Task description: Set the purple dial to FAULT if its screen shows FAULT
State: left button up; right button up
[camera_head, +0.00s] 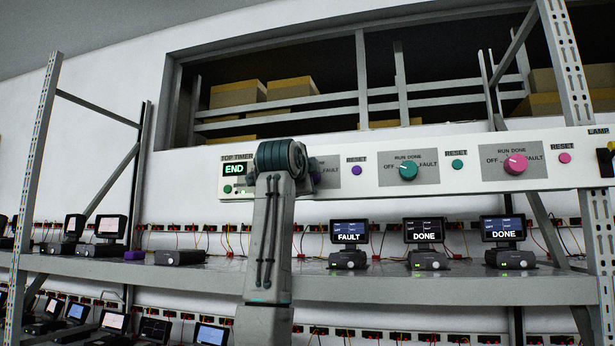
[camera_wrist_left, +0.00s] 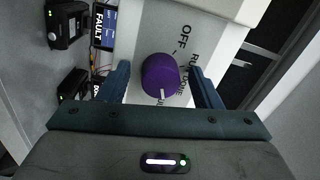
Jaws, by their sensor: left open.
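The purple dial (camera_wrist_left: 160,75) sits on a grey plate (camera_wrist_left: 140,35) in the left wrist view, between the two fingers of my left gripper (camera_wrist_left: 162,72). The fingers are open, and I cannot tell whether either touches it. The dial's white mark points down in that view, away from OFF and toward a partly hidden label. In the head view my left gripper (camera_head: 283,160) covers most of the dial. The screen (camera_head: 349,231) below the purple button (camera_head: 356,170) reads FAULT. It also shows in the left wrist view (camera_wrist_left: 103,30). My right gripper is not in view.
A teal dial (camera_head: 408,170) and a pink dial (camera_head: 515,164) are to the right on the same white panel (camera_head: 455,183). Screens below them (camera_head: 424,230) (camera_head: 503,228) read DONE. The shelf (camera_head: 450,288) runs below. A timer (camera_head: 234,169) reads END.

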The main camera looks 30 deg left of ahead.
pick_arm(q)
jog(key=b+v, duration=0.5)
jog(key=v, duration=0.5)
jog(key=shift+s+b, duration=0.3)
jog(key=shift+s, duration=0.1)
jog(key=shift+d+f, duration=0.1)
